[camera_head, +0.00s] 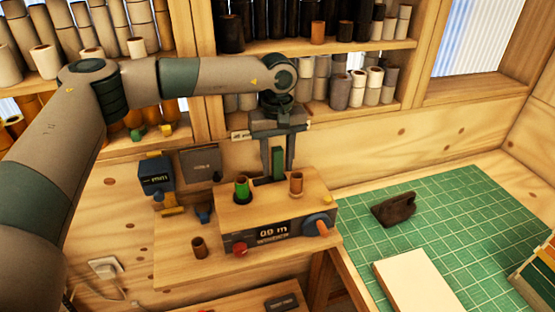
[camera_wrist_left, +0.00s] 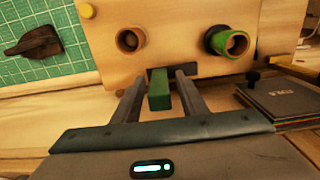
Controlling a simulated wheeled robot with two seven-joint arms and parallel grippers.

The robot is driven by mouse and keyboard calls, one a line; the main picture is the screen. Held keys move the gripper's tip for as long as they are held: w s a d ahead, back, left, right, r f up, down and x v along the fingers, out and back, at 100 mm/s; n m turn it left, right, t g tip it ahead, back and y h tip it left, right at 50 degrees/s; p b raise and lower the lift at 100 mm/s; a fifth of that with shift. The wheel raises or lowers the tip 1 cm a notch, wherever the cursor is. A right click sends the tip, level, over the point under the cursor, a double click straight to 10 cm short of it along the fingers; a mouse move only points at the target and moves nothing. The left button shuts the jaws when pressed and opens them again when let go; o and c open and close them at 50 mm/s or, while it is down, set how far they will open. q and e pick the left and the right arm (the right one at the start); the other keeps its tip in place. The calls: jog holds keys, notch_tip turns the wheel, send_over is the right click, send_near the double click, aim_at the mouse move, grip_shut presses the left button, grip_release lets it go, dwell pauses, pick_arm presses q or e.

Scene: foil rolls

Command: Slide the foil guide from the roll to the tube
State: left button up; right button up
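A wooden machine box (camera_head: 240,212) holds a roll wrapped in green foil (camera_head: 242,188) on the left and a copper-brown tube (camera_head: 296,183) on the right. The green foil guide (camera_head: 278,162) stands upright between them, near a dark slot. My left gripper (camera_head: 278,173) comes down from above with one finger on each side of the guide. In the left wrist view, the guide (camera_wrist_left: 159,90) lies between the fingers (camera_wrist_left: 161,76) with gaps showing, so it does not look clamped. That view also shows the tube (camera_wrist_left: 130,40) and foil roll (camera_wrist_left: 227,41). My right gripper is out of view.
Shelves of rolls line the back wall. A green cutting mat (camera_head: 450,205) with a dark tool (camera_head: 394,208) lies right.

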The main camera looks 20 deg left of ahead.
pick_arm(q)
grip_shut()
jog(key=shift+s+a+f+b, duration=0.15)
jog(key=shift+a+b, duration=0.05)
jog(key=shift+b, duration=0.2)
jog(key=s+a+b, duration=0.2)
jog(key=a+b, duration=0.1)
jog(key=shift+s+a, duration=0.15)
jog(key=shift+a, duration=0.05)
jog(key=shift+s+a+b, duration=0.15)
jog(key=shift+a+b, duration=0.1)
jog(key=shift+b, duration=0.1)
